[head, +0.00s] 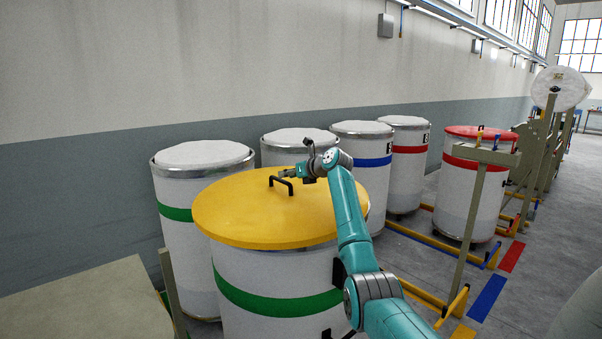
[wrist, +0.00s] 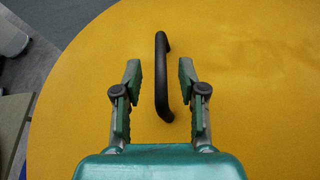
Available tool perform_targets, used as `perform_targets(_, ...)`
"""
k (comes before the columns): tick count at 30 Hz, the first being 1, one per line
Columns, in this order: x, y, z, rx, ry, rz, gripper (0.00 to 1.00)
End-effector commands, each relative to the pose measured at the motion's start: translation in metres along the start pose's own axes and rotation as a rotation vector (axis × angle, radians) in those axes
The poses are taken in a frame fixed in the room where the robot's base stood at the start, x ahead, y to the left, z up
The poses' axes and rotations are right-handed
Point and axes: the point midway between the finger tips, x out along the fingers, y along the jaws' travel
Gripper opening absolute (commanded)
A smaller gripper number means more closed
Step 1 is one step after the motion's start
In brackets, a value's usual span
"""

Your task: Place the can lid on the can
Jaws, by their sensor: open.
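The can lid (head: 240,215) is a large round yellow disc with a black bar handle (head: 281,183). It lies over the top of the white can (head: 280,275) with a green band, in the foreground of the head view. From this angle I cannot tell whether it is fully seated. My gripper (head: 284,175) is at the handle. In the wrist view my gripper (wrist: 161,80) is open, with one finger on each side of the handle (wrist: 163,75) and a gap visible to both. The yellow lid (wrist: 250,60) fills most of that view.
Another green-banded can (head: 175,200) stands behind to the left, and several more cans line the wall. A red-lidded can (head: 470,190) stands at the right beside a post (head: 475,215). A flat greenish surface (head: 85,305) is at the lower left. Open floor lies at the right.

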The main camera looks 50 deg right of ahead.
Motion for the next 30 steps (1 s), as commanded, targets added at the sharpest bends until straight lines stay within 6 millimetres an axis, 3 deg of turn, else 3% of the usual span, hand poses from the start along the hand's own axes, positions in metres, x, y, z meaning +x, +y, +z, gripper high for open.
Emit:
perform_targets(6,-0.037,-0.001,-0.001,-0.001,-0.001,-0.001,0.41)
perform_targets(12,-0.060,0.000,-0.001,-0.001,0.001,-0.001,0.41)
perform_targets(30,-0.067,0.000,-0.001,0.000,0.001,0.000,0.41)
